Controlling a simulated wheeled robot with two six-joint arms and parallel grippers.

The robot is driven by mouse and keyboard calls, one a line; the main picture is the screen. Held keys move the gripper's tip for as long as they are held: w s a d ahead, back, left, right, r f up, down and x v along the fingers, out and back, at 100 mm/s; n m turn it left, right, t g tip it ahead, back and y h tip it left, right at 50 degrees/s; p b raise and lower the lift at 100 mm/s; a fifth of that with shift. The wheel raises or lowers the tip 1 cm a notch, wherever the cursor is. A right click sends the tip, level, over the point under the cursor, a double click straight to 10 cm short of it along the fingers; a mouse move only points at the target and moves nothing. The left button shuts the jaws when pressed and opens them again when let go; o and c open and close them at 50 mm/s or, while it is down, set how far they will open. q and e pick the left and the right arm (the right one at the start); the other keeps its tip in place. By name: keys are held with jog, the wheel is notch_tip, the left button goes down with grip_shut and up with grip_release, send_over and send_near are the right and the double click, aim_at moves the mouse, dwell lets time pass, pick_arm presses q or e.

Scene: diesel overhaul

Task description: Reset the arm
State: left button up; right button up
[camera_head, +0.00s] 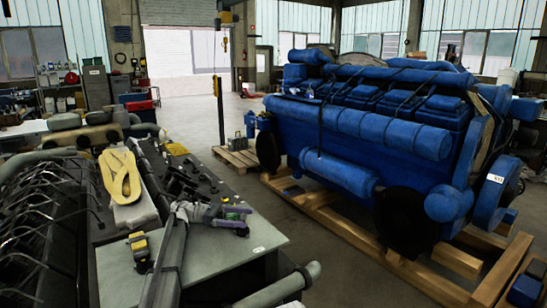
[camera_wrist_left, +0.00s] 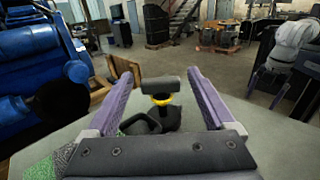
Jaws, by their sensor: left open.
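My left arm reaches in from the lower left of the head view, and its gripper (camera_head: 232,217) with purple fingers hangs over the grey bench top. In the left wrist view the same gripper (camera_wrist_left: 158,76) has its two purple fingers spread wide apart. A dark cylindrical piece with a yellow ring (camera_wrist_left: 160,93) shows between the fingers; I see no finger touching it. A white jointed shape with dark prongs (camera_wrist_left: 290,45) at the right of that view looks like my right arm.
A large blue engine (camera_head: 350,115) rests on wooden beams (camera_head: 380,258) right of the bench (camera_head: 225,255). Open floor (camera_head: 215,120) lies behind.

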dwell(0.4)
pick_arm(q)
notch_tip(320, 180, up, 10)
jog(key=p, duration=1)
notch_tip(320, 180, down, 10)
jog(key=b, duration=1)
jog(key=shift+s+f, duration=0.15)
jog(key=shift+f, duration=0.2)
jog(key=shift+s+r+n+t, duration=0.2)
jog(key=shift+n+t, duration=0.4)
jog(key=shift+t, duration=0.4)
jog(key=n+t, duration=0.2)
jog(key=t, duration=0.2)
jog(key=shift+s+r+n, duration=0.1)
jog(key=shift+n, duration=0.2)
jog(key=n+t+y, duration=0.1)
jog(key=n+t, duration=0.1)
jog(key=t, duration=0.2)
jog(key=n+t+y, duration=0.2)
jog(key=n+t, duration=0.1)
jog(key=t, duration=0.1)
jog(key=shift+d+n, duration=0.15)
jog(key=shift+n, duration=0.15)
jog(key=shift+n+t+y, duration=1.9)
jog(key=shift+t+y, duration=0.2)
jog(key=shift+y, duration=0.3)
jog(key=shift+w, duration=0.2)
